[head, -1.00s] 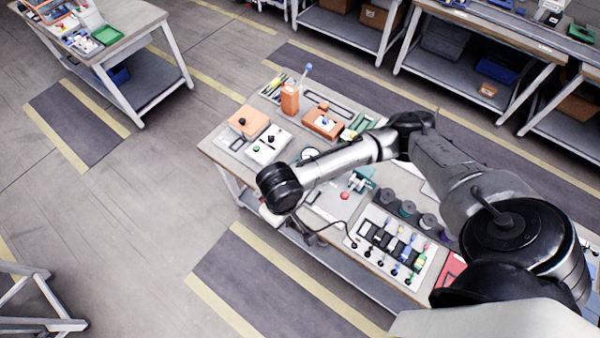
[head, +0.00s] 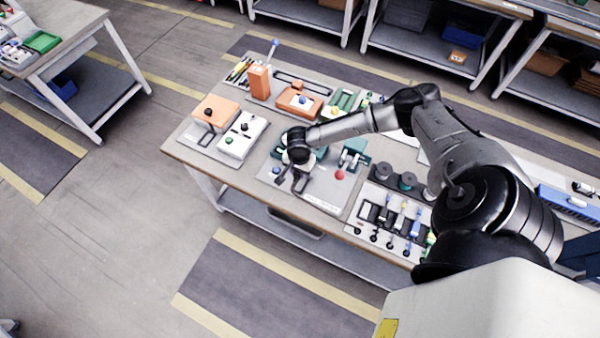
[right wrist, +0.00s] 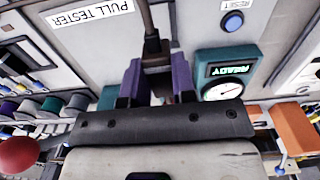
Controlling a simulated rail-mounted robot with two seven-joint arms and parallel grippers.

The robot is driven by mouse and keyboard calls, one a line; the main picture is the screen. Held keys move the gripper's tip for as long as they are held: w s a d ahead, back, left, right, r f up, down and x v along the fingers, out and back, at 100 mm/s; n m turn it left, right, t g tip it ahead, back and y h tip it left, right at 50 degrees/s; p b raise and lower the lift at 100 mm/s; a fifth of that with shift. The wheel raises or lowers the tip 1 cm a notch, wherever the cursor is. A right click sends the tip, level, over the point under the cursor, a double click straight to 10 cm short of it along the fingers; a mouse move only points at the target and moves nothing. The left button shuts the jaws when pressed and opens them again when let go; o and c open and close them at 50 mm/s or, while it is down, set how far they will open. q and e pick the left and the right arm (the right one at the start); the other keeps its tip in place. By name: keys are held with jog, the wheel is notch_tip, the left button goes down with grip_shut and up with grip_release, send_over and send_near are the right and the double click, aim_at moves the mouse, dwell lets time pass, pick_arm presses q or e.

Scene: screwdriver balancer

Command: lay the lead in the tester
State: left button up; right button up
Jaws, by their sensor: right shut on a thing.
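The pull tester (head: 322,197) is a grey plate on the bench, with a red knob (head: 339,175) and a teal clamp (head: 354,157). My right gripper (head: 291,180) hangs over its left part. In the right wrist view the purple fingers (right wrist: 155,88) are shut on a dark lead (right wrist: 151,42), which runs up out of the picture. The PULL TESTER label (right wrist: 91,14), the teal READY gauge (right wrist: 222,75) and the blue RESET button (right wrist: 233,22) show beyond. The gripper body hides the lead's lower end. My left gripper is out of view.
Left of the tester are a white box with buttons (head: 241,134) and an orange-topped box (head: 215,110). To the right are dark spools (head: 407,181) and a rack of several coloured leads (head: 388,222). Orange holders stand at the back.

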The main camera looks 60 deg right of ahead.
jog(key=shift+d+f, duration=0.25)
jog(key=shift+f+b, duration=0.3)
jog(key=shift+b, duration=0.15)
jog(key=b, duration=0.6)
send_over(300, 185)
notch_tip(300, 185, down, 4)
jog(key=shift+f, duration=0.25)
jog(key=shift+f+p, duration=0.3)
jog(key=shift+p, duration=0.15)
jog(key=shift+f, duration=0.9)
jog(key=shift+f, duration=0.6)
